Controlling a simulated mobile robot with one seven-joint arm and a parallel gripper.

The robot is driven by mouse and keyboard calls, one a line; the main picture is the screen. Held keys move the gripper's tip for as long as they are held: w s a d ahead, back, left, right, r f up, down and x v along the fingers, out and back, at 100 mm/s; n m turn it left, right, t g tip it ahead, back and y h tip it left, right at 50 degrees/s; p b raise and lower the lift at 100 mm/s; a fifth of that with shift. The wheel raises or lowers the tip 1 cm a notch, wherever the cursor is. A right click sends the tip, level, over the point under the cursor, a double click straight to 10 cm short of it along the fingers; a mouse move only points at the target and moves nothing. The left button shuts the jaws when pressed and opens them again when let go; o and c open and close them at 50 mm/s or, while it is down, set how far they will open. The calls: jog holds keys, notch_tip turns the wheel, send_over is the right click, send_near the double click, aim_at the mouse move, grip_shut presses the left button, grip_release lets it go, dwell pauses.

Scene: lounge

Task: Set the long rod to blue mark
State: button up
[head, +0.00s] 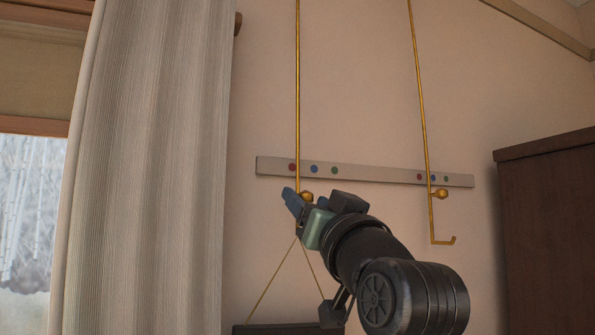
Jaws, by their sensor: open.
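Two thin brass rods hang in front of a pale strip (375,173) on the wall. The left rod (298,90) crosses the strip beside its red mark (292,167), left of its blue mark (314,169). The right rod (418,75) crosses between its red mark (420,176) and blue mark (433,178), close to the blue, and ends in a bare hook (443,242). I cannot tell which rod is longer. My gripper (295,201) is open at the left rod's round knob (307,197); contact is unclear. It hides the left rod's lower end.
Two cords (272,278) run down from below the gripper to a dark framed thing (275,329) at the bottom edge. A curtain (150,170) and window (30,220) are at left. A dark wooden cabinet (550,240) stands at right.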

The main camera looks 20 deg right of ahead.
aim_at(300, 192)
jog(key=p+x, duration=0.2)
jog(key=x, duration=0.2)
jog(key=shift+r, duration=0.2)
jog(key=shift+w+p, duration=0.45)
jog(key=shift+w, duration=0.1)
jog(key=shift+c, duration=0.2)
grip_shut()
jog(key=shift+s, duration=0.1)
dwell(0.6)
